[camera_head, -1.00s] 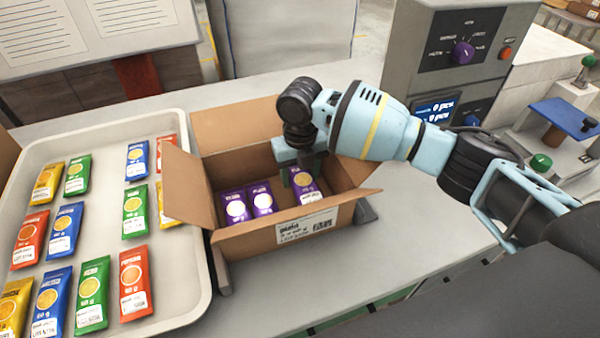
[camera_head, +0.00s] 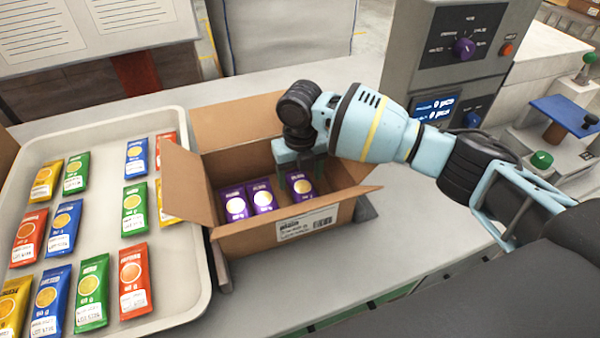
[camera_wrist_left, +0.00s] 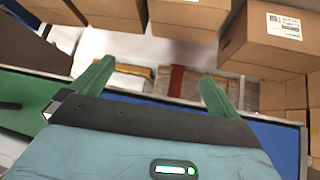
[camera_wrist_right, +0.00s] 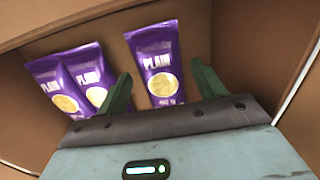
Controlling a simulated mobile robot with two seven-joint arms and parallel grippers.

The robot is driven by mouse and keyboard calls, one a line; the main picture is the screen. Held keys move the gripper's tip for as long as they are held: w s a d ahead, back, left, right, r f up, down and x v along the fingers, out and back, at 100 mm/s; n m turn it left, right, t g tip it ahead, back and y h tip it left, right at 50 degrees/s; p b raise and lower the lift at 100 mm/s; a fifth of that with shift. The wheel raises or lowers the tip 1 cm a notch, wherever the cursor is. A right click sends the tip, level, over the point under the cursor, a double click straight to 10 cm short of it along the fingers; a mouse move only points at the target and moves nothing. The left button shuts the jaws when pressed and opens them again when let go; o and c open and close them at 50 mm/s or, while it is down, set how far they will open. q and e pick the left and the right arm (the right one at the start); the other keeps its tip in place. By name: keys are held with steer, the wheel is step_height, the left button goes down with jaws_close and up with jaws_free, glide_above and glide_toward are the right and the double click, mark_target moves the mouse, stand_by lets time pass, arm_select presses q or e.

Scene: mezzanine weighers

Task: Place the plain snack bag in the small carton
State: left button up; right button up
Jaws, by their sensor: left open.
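The open cardboard carton (camera_head: 268,232) stands right of the tray. Three purple plain snack bags are in it. Two lie side by side at the left (camera_head: 236,204). The third plain bag (camera_head: 303,191) is apart from them, further right; it also shows in the right wrist view (camera_wrist_right: 158,62). My right gripper (camera_head: 300,183) is down inside the carton. Its fingers (camera_wrist_right: 162,86) are spread on either side of the third bag, with gaps showing. My left gripper (camera_wrist_left: 157,76) is open and empty in its own wrist view, outside the head view.
A grey tray (camera_head: 190,298) with several red, green, blue and yellow bags is at the left. The carton's flaps stand open. Cardboard boxes (camera_wrist_left: 275,38) show in the left wrist view.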

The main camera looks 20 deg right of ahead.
mark_target(300, 181)
steer(key=shift+o, duration=0.5)
steer(key=shift+r, duration=0.1)
steer(key=shift+r, duration=0.25)
step_height(300, 181, up, 12)
steer(key=shift+r, duration=0.25)
